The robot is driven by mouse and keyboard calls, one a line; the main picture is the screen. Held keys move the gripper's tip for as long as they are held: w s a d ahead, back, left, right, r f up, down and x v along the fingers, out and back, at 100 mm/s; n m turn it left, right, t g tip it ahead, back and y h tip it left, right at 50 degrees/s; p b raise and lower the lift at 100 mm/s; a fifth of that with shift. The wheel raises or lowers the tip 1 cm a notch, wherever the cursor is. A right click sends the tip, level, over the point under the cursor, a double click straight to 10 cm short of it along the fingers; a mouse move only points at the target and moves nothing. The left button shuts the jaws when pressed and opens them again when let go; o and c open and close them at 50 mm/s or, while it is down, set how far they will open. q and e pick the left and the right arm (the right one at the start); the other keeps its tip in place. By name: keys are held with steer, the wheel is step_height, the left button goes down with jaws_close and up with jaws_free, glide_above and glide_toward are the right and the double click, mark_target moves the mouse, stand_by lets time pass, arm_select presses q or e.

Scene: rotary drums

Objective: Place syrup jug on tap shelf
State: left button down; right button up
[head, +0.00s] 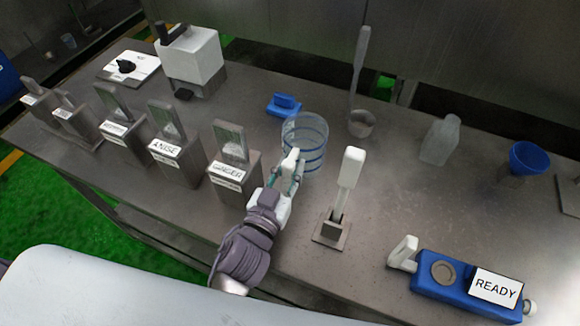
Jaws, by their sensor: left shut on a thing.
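A clear, round jug with blue rings (311,134), which looks like the syrup jug, is upright near the middle of the steel table. My left gripper (291,168) is at its near left side, with its fingers shut on the jug. The fingers cover the part they grip, so a handle cannot be made out. I cannot tell whether the jug's base touches the table. No part in view can be told for sure as the tap shelf. My right gripper is not in view.
Labelled grey holders (237,177) stand in a row to the left. A white-handled tool (350,172) stands upright in a small block to the right. A blue device reading READY (452,287), a translucent bottle (440,142) and a blue funnel (528,158) are farther right. The table's right middle is clear.

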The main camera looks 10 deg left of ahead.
arm_select(q)
steer(key=shift+f, duration=0.1)
steer(key=c, duration=1)
jaws_free()
steer(key=shift+o, duration=0.2)
